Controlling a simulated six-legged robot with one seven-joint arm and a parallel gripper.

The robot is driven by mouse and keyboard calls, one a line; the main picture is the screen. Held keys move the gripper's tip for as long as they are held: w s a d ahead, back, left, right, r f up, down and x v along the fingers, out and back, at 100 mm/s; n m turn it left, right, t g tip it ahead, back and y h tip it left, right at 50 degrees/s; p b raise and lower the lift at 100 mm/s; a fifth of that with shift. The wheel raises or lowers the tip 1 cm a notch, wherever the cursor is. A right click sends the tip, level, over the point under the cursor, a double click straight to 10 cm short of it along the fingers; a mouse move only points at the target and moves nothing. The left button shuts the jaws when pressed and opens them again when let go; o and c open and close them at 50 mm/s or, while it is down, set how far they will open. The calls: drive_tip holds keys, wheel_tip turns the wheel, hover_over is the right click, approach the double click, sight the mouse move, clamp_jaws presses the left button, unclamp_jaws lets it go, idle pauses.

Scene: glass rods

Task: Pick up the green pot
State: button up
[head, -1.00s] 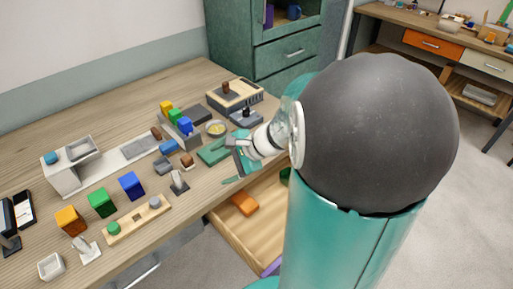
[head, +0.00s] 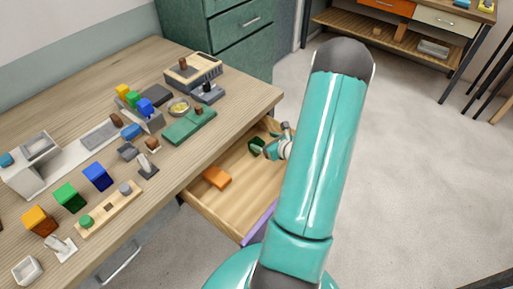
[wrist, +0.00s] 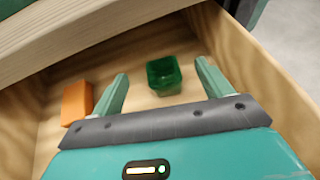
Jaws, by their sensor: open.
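The green pot (wrist: 164,75) is a small square dark-green container standing upright in the open wooden drawer. In the head view the green pot (head: 256,146) shows just left of my gripper (head: 284,139), partly hidden. My gripper (wrist: 163,83) is open and empty, with its two green fingers apart over the drawer.
The drawer (head: 233,200) holds an orange block (head: 217,177), left of the pot. The tabletop edge (wrist: 95,35) overhangs the drawer in the wrist view. The wooden table (head: 60,100) carries several blocks and a green board (head: 190,125).

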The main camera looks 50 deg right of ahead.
sight(253, 141)
drive_tip(key=f, duration=0.3)
drive_tip(key=shift+w, duration=0.35)
drive_tip(key=x, duration=0.6)
drive_tip(key=shift+w+f, duration=0.2)
drive_tip(key=shift+w, duration=0.15)
drive_tip(key=c, duration=1.2)
